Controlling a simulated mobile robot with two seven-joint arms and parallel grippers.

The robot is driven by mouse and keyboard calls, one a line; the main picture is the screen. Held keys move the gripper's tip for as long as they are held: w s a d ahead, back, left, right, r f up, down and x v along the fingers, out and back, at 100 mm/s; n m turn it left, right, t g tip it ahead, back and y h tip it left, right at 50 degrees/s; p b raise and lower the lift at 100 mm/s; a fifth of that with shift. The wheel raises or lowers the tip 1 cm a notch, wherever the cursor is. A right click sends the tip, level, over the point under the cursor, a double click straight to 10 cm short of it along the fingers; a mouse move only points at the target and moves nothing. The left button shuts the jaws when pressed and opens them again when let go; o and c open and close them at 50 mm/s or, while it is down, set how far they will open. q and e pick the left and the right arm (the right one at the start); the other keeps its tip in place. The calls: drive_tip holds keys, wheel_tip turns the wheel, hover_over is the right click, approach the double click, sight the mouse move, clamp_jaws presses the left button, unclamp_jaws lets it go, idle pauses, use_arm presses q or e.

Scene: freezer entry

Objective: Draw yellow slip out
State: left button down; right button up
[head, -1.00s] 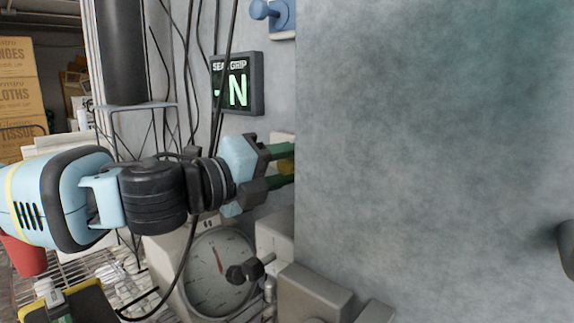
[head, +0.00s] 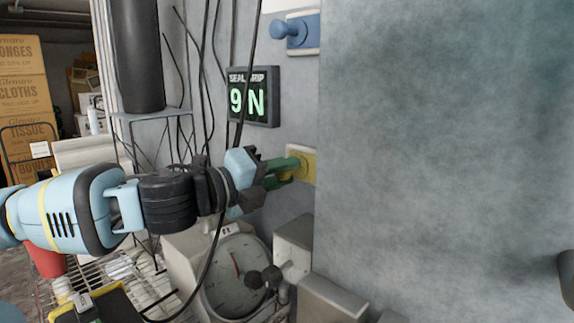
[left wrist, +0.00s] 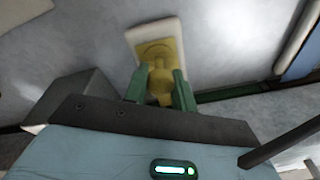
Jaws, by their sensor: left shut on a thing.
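The yellow slip is a yellow plate (head: 308,167) with a round knob, set in a pale frame on the grey wall. My left gripper (head: 283,171) reaches it from the left, its green fingers shut on the knob. In the left wrist view the yellow plate (left wrist: 157,52) lies ahead in its frame, and the gripper (left wrist: 160,77) has one finger on each side of the knob. The fingers hide part of the knob. I cannot tell whether the slip has shifted out of its frame. My right gripper is not in view.
A display (head: 252,97) above reads "SEAL GRIP 9 N". A blue knob and plate (head: 303,33) sit higher up. Cables hang beside the display. A dial scale (head: 236,278) and grey boxes (head: 330,298) stand below. A large grey panel (head: 450,150) fills the right.

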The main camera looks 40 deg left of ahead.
use_arm(q)
drive_tip(key=shift+w+a+r, duration=0.1)
drive_tip(key=shift+a, duration=0.45)
drive_tip(key=shift+d, duration=0.25)
drive_tip(key=c, duration=1.5)
unclamp_jaws()
drive_tip(key=shift+c, duration=0.2)
drive_tip(key=o, duration=0.4)
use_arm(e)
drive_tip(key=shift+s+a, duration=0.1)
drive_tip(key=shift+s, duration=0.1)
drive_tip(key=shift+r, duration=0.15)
